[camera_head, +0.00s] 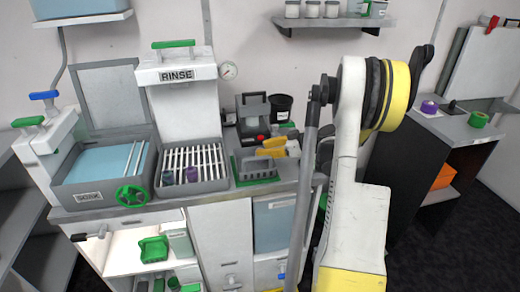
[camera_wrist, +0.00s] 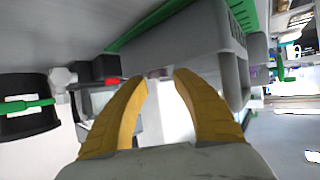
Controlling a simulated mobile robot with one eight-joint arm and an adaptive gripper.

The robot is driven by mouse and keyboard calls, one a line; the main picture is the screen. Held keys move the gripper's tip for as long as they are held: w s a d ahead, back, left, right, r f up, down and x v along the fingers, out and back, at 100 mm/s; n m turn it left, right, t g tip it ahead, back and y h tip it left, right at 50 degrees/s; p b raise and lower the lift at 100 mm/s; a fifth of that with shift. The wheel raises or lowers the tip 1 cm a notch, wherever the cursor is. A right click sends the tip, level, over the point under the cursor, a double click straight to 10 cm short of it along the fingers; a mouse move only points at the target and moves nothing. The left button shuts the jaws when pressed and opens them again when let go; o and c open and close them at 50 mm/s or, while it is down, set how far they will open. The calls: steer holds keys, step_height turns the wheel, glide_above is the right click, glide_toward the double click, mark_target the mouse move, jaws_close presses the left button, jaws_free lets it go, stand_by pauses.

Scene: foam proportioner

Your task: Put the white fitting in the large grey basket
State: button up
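My gripper (camera_wrist: 160,74) has two yellow fingers, apart at the tips, with nothing clearly held between them. In the head view my gripper (camera_head: 265,149) is low over the counter, just behind a grey basket (camera_head: 258,169) with a green base. The same grey basket (camera_wrist: 180,40) fills the upper part of the wrist view, tilted, close beside the right finger. A small white faceted piece (camera_wrist: 62,78) beside a black cup in the wrist view may be the white fitting. I cannot make it out in the head view, where my arm hides part of the counter.
The SOAK basin (camera_head: 75,192) and the RINSE basin (camera_head: 206,184) with its rack stand left of the basket. A black cup (camera_head: 280,107) and a dark device (camera_head: 252,112) stand behind my gripper. A dark shelf unit (camera_head: 420,170) is at right.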

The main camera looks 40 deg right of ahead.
steer(key=p+v, duration=0.3)
steer(key=v, duration=0.7)
steer(key=w+a+r+g, duration=0.1)
steer(key=a, duration=0.3)
steer(key=w+a+r+g, duration=0.1)
steer(key=a+r, duration=0.1)
steer(key=a, duration=0.2)
steer(key=w+a+r+m, duration=0.1)
steer(key=w+a, duration=0.1)
steer(key=a, duration=0.3)
steer(key=shift+w+r+g, duration=0.1)
steer(key=shift+r+g, duration=0.15)
steer(key=shift+g, duration=0.15)
steer(key=a+r+m+g+h, duration=0.1)
steer(key=a+r+g, duration=0.1)
steer(key=a, duration=0.9)
steer(key=s+a+r+m+h, duration=0.1)
steer(key=s+a+m+h, duration=0.1)
steer(key=s+a, duration=1.3)
steer(key=a+h, duration=0.1)
steer(key=a, duration=0.1)
steer(key=shift+a+r, duration=0.35)
